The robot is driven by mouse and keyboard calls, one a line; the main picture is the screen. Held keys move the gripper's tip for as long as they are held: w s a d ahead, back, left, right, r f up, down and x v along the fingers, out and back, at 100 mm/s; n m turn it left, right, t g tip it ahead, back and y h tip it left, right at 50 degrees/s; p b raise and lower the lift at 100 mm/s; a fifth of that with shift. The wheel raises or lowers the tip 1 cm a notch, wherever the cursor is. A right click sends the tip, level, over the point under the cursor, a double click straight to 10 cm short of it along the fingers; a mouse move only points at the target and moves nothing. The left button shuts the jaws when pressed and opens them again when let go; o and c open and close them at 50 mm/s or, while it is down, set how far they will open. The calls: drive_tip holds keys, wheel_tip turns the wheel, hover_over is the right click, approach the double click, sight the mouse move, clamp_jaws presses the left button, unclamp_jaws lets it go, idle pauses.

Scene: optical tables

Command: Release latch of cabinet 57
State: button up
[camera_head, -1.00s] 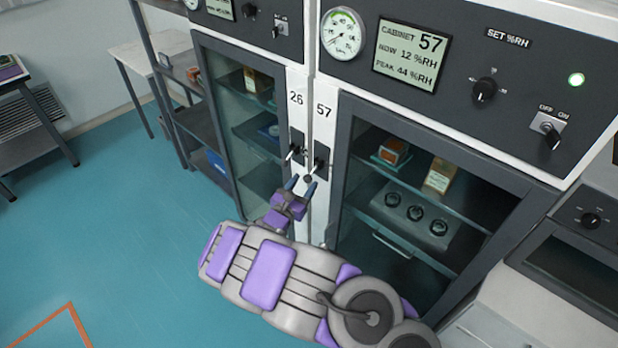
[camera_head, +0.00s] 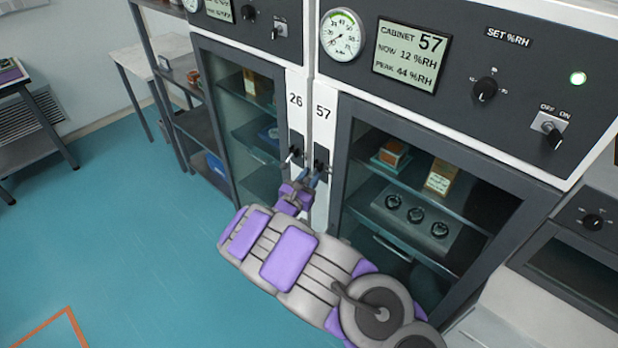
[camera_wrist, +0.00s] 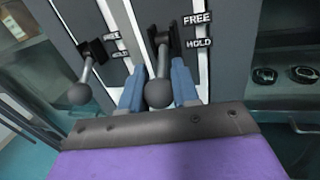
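Cabinet 57 (camera_head: 335,190) has a dark-framed glass door and a white strip numbered 57. Its latch (camera_head: 321,160) is on that strip; in the wrist view the latch lever (camera_wrist: 158,92) has a grey ball knob and hangs down toward the HOLD label, with FREE above. My gripper (camera_head: 308,177) is at this latch; in the wrist view its two blue fingers (camera_wrist: 158,75) stand on either side of the lever and knob, spread apart. Whether either finger touches the lever is not clear.
Close on the left is the similar latch of cabinet 26 (camera_wrist: 88,75), its lever also hanging down and tilted left. Above are the control panel (camera_head: 450,60) with knobs and the humidity display (camera_head: 410,55). Open blue floor (camera_head: 120,240) lies to the left.

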clamp_jaws()
